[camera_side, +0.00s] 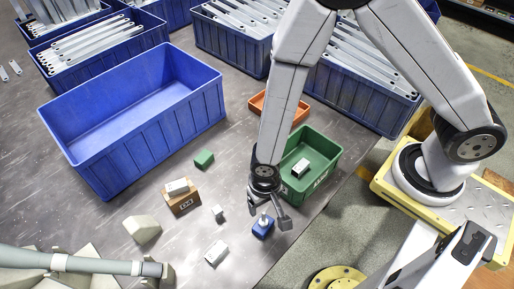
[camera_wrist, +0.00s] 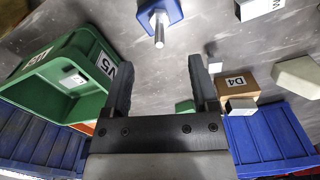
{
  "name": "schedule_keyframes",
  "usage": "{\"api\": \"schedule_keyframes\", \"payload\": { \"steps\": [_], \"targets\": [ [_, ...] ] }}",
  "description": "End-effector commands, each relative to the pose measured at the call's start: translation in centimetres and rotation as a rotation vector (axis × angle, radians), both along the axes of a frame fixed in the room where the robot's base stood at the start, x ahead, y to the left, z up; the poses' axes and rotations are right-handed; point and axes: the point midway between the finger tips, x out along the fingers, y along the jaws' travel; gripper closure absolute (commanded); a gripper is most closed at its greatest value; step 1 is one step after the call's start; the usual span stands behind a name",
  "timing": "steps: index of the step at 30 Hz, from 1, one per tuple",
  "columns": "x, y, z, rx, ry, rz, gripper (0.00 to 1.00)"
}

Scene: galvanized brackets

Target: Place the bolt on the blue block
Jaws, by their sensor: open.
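The blue block (camera_side: 262,230) sits on the grey table below my gripper, and it also shows at the top of the wrist view (camera_wrist: 174,11). The bolt (camera_wrist: 159,32) is on the blue block with its metal shank sticking up from it; in the side view the bolt (camera_side: 263,218) is small and partly lost between my fingers. My gripper (camera_side: 269,211) is open, pointing down over the block. In the wrist view the two fingers (camera_wrist: 160,65) are apart with nothing between them, and the bolt lies beyond their tips.
A green bin (camera_side: 325,150) with a white-labelled block inside stands behind my gripper, beside an orange tray (camera_side: 258,105). A large empty blue crate (camera_side: 90,160) is at left. A cardboard box (camera_side: 184,203), a green block (camera_side: 204,159) and pale blocks lie around. Table right of the crate is partly clear.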

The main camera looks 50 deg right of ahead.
Motion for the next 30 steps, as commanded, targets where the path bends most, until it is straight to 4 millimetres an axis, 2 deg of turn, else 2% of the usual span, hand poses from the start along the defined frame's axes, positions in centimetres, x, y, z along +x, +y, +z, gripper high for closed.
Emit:
{"api": "schedule_keyframes", "payload": {
  "steps": [6, 12, 30],
  "targets": [
    [0.0, 0.0, 2.2, 0.002, -0.002, 0.0, 0.24],
    [0.0, 0.0, 3.4, 0.0, 0.0, 0.0, 0.24],
    [0.0, 0.0, 3.8, 0.0, 0.0, 0.0, 0.24]
  ]
}}
